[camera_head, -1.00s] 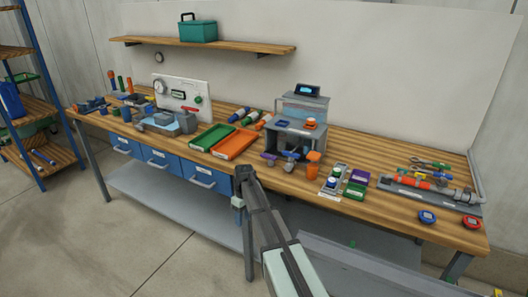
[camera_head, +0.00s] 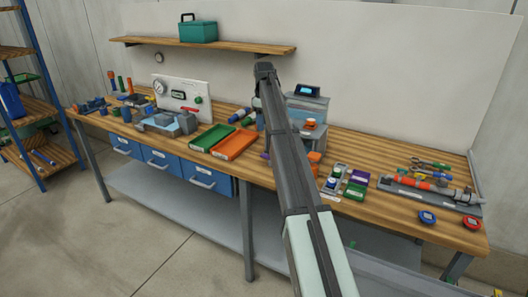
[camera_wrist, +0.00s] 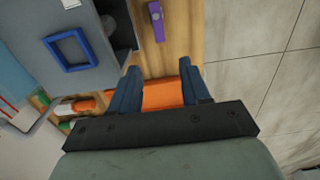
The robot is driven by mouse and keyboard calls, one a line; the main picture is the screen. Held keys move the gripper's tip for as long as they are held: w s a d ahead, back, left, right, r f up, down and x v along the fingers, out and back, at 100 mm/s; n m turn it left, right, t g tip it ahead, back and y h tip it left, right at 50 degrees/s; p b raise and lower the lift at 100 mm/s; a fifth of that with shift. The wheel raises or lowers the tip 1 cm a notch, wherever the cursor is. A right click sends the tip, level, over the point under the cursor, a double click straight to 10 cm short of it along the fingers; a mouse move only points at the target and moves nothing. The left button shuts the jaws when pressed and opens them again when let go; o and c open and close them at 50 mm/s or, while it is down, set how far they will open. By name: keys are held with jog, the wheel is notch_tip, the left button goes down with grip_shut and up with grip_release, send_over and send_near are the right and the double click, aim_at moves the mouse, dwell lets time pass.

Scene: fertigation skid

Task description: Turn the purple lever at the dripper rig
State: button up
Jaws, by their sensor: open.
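The purple lever (camera_wrist: 156,20) shows at the top of the wrist view, over the wooden bench top, beyond my fingertips and apart from them. In the head view only a small bit of purple (camera_head: 265,156) shows beside my arm. The grey dripper rig (camera_head: 313,112) stands on the bench, largely hidden behind my arm. Its grey body (camera_wrist: 45,25) also fills the upper left of the wrist view. My gripper (camera_wrist: 160,66) is open and empty, its two blue-grey fingers spread above the bench. In the head view my arm hides most of the gripper.
An orange tray (camera_wrist: 155,97) lies below my fingers, with a green tray (camera_head: 208,137) beside it. A blue square frame (camera_wrist: 70,45) sits on the rig. Small green and purple boxes (camera_head: 356,184) stand right of my arm. Floor lies beyond the bench edge.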

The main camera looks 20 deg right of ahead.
aim_at(264, 155)
notch_tip(264, 155, down, 14)
jog(key=shift+r, duration=0.15)
dwell(0.5)
grip_shut()
dwell(0.4)
